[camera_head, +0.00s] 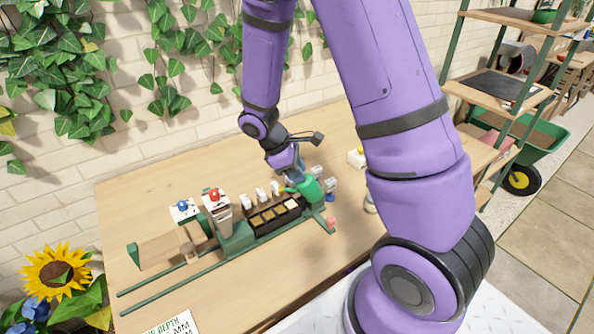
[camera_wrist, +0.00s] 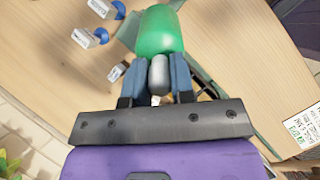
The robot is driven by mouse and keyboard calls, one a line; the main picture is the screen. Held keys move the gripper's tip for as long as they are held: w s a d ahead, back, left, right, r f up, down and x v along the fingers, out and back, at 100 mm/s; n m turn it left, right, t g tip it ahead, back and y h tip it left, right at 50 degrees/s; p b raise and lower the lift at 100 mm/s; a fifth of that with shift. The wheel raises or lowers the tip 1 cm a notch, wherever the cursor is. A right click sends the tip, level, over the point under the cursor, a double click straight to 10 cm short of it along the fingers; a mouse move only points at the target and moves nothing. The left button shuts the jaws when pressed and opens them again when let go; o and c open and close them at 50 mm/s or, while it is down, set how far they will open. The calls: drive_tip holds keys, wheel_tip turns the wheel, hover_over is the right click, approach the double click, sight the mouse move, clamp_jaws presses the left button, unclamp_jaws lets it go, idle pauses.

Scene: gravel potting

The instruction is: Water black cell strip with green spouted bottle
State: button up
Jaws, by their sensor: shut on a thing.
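The green spouted bottle (camera_head: 308,189) is held above the right end of the black cell strip, tilted with its spout toward the left. In the wrist view the green bottle (camera_wrist: 160,32) shows just beyond the fingers. My gripper (camera_head: 292,170) is shut on the bottle; in the wrist view my gripper (camera_wrist: 158,80) has its blue fingers on either side of a grey part of it. The black cell strip (camera_head: 262,231) lies on the table with brown cells and a paler one at the right. I cannot tell whether water is flowing.
A green rail fixture (camera_head: 236,240) and a box with a red knob (camera_head: 215,207) stand left of the strip. Several small white blocks (camera_head: 261,194) stand behind it. The wooden table (camera_head: 150,190) is clear at back left. A printed card (camera_head: 172,324) lies at the front edge.

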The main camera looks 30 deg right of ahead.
drive_tip(key=shift+d, duration=0.1)
drive_tip(key=shift+d, duration=1.8)
